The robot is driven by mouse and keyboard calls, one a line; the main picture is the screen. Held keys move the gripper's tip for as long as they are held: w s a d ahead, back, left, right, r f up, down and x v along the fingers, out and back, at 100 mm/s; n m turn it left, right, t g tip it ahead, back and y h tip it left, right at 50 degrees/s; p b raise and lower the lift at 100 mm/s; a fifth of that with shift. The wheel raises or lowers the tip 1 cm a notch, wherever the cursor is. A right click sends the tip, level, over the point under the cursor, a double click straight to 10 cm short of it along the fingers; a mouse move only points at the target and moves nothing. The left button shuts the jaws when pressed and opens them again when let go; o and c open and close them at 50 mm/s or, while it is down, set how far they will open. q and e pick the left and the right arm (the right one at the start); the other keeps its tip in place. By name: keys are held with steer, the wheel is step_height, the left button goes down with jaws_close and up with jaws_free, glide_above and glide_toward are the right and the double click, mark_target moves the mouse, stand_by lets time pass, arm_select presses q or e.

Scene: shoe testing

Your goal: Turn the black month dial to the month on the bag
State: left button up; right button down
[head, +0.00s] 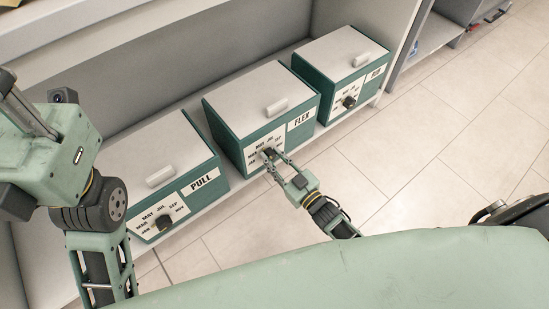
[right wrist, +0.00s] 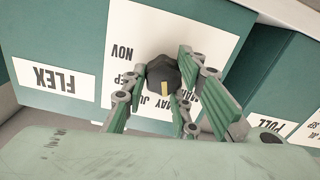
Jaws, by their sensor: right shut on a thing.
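A green box with a grey lid, labelled FLEX (head: 301,119), carries a white month plate (head: 253,158). Its black month dial (right wrist: 161,72) sits in the middle of the plate in the right wrist view. The yellow mark on the dial points down in that view, towards the MAY and JUL lettering. My right gripper (head: 269,154) is shut on this dial, one finger on each side, and hides part of the lettering. My left arm is at the left of the head view, with its gripper (head: 28,112) only partly seen. I cannot make out a bag with a month.
The PULL box (head: 164,150) stands to the left with its own black dial (head: 164,222). A third box (head: 340,55) with a dial (head: 349,102) stands to the right. All stand in a grey shelf. The tiled floor (head: 430,140) in front is clear.

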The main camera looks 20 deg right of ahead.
steer(key=shift+w+d, duration=0.15)
steer(key=shift+d, duration=0.4)
steer(key=c, duration=1.6)
jaws_free()
steer(key=shift+c, duration=0.2)
steer(key=shift+o, duration=0.4)
steer(key=shift+a+f, duration=0.1)
steer(key=shift+a, duration=0.05)
steer(key=shift+s, duration=0.4)
steer(key=v, duration=1.1)
steer(key=shift+s, duration=0.2)
